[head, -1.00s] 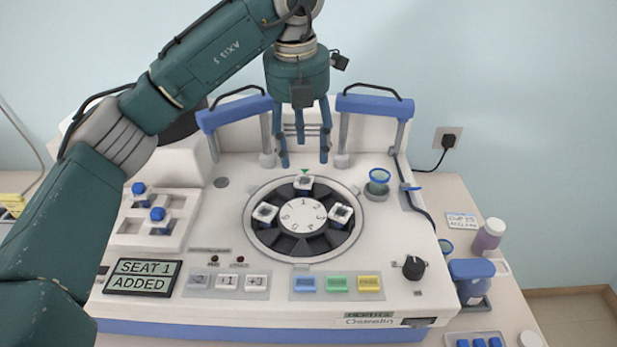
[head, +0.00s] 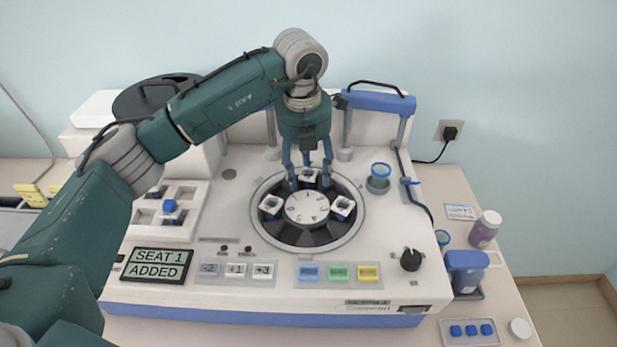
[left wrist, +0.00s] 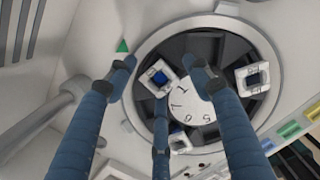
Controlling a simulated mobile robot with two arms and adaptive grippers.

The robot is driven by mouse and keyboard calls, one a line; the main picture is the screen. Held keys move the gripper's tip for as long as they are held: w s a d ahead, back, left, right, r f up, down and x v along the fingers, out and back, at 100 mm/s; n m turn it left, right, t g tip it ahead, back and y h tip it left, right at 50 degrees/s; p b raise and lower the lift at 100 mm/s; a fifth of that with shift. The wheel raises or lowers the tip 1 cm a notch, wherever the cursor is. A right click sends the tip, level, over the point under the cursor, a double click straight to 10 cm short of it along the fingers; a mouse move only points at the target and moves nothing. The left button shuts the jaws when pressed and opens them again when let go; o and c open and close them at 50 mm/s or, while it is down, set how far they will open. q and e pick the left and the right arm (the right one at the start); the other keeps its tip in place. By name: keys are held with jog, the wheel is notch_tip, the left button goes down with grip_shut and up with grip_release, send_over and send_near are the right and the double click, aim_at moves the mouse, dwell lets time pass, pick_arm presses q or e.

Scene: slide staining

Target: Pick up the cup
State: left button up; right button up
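Three white square cups with dark blue centres sit on the round carousel (head: 353,232). The back cup (head: 309,175) is between the fingers of my left gripper (head: 310,177). The left cup (head: 271,207) and right cup (head: 343,208) stand clear of it. In the left wrist view, the back cup (left wrist: 160,78) shows between the three spread dark blue fingers of the left gripper (left wrist: 160,80). The fingers are open around it; I cannot tell whether any finger touches it. My right gripper is not in view.
A blue-rimmed jar (head: 380,178) stands right of the carousel. Two blue-topped posts flank the back, the right one (head: 378,102) clear of my arm. A four-slot holder (head: 168,208) is at left. Bottles stand at far right.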

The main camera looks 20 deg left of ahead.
pick_arm(q)
jog(key=c, duration=0.8)
jog(key=shift+o, duration=0.2)
jog(key=shift+r, duration=0.1)
